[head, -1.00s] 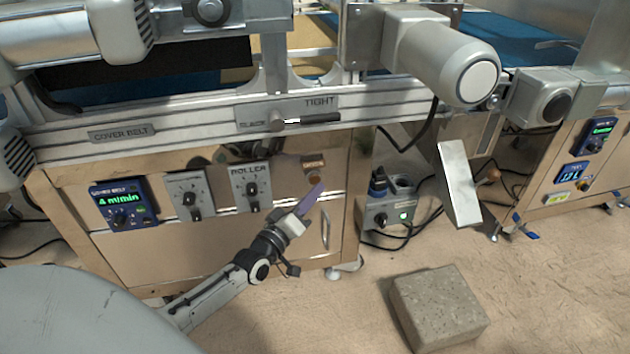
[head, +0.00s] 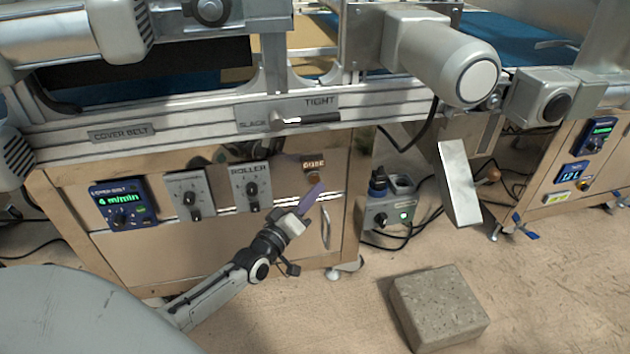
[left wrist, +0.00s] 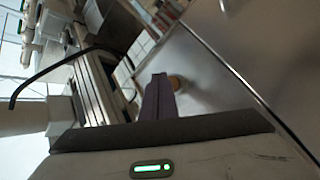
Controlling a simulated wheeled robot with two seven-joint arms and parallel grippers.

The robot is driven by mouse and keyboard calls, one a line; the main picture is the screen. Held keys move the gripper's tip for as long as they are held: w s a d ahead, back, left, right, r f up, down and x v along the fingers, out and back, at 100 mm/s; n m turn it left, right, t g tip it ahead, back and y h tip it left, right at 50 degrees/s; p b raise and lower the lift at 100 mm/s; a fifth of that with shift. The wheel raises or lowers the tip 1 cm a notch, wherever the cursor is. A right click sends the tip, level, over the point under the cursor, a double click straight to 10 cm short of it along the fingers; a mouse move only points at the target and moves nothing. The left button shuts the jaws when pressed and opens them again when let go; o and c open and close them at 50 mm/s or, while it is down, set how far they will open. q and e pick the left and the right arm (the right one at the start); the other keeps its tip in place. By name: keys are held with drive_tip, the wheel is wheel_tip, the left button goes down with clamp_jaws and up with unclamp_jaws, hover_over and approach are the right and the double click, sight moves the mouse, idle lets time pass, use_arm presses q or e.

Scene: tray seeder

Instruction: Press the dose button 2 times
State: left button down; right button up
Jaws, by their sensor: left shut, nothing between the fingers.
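The dose button (head: 314,175) is a small round orange-brown knob under a brown label plate (head: 314,163) on the tan cabinet front. My left gripper (head: 318,188) is shut and empty, with its purple fingers pointing up and right. Their tips are just below and right of the button in the head view; I cannot tell whether they touch it. In the left wrist view the shut fingers (left wrist: 159,85) partly cover a round brownish knob (left wrist: 177,82) just beyond them. My right gripper is not in view.
Left of the button are two grey knob boxes (head: 251,187) and a blue display (head: 122,203) reading 4 m/min. A slack/tight lever (head: 290,121) is on the rail above. A door handle (head: 326,229) is close below the fingers. A stone block (head: 438,306) lies on the floor.

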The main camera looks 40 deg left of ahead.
use_arm(q)
drive_tip(key=shift+w+a, duration=0.25)
drive_tip(key=shift+a, duration=0.05)
drive_tip(key=shift+w+a+b, duration=0.25)
drive_tip(key=shift+a+b, duration=0.1)
idle(0.8)
drive_tip(key=shift+s+d+p, duration=0.55)
drive_tip(key=shift+d+p, duration=0.1)
drive_tip(key=s+d+p, duration=0.3)
drive_tip(key=d, duration=0.1)
drive_tip(key=shift+s, duration=0.15)
idle(0.5)
drive_tip(key=shift+a, duration=0.1)
idle(0.5)
